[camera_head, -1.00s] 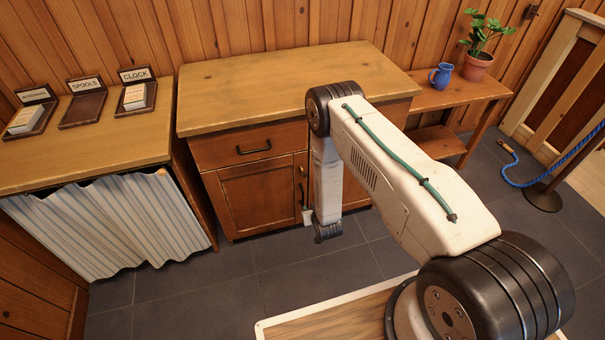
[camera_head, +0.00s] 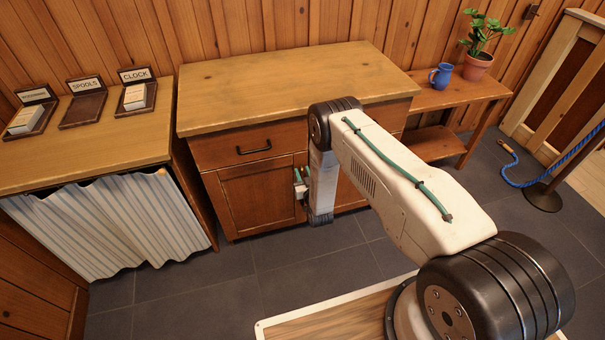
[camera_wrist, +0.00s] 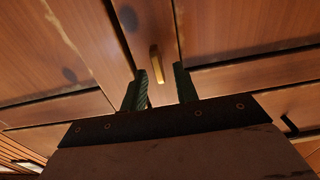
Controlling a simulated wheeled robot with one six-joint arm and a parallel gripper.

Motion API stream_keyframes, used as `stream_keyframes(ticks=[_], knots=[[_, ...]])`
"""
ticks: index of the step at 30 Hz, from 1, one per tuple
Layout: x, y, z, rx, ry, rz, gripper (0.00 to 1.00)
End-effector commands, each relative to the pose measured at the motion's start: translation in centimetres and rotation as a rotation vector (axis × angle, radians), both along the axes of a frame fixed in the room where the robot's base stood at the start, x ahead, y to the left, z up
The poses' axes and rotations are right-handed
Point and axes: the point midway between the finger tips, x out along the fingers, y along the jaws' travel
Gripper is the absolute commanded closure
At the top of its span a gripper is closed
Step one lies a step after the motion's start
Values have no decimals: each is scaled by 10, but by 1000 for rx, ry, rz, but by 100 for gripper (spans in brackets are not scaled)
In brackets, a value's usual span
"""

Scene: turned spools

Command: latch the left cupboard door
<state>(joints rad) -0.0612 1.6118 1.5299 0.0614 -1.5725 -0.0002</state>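The left cupboard door (camera_head: 255,198) is in the lower front of the wooden cabinet and looks shut or nearly shut; I cannot tell if it is fully flush. My gripper (camera_head: 300,181) is at the right edge of this door, in front of the seam between the doors, partly hidden by my arm.
Above the doors is a drawer with a dark handle (camera_head: 254,149), which juts out near my gripper; the wrist view also shows a dark handle (camera_wrist: 289,125). A curtained counter (camera_head: 105,225) stands at left, a low side table (camera_head: 455,97) at right. Floor in front is clear.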

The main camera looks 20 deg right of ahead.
Motion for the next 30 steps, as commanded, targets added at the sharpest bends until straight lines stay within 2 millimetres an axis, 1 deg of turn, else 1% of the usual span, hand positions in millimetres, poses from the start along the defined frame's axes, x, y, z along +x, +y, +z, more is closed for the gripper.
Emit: stream_keyframes(ticks=[3, 9, 11, 12, 13, 23, 30], knots=[[4, 0, 0, 0, 1, 0, 70], [4, 0, 0, 0, 2, 0, 70], [4, 0, 0, 0, 2, 0, 87], [4, 0, 0, 0, 2, 0, 98], [4, 0, 0, 0, 2, 0, 100], [4, 0, 0, -19, 2, 0, 100], [4, 2, 0, -125, 2, 0, 100]])
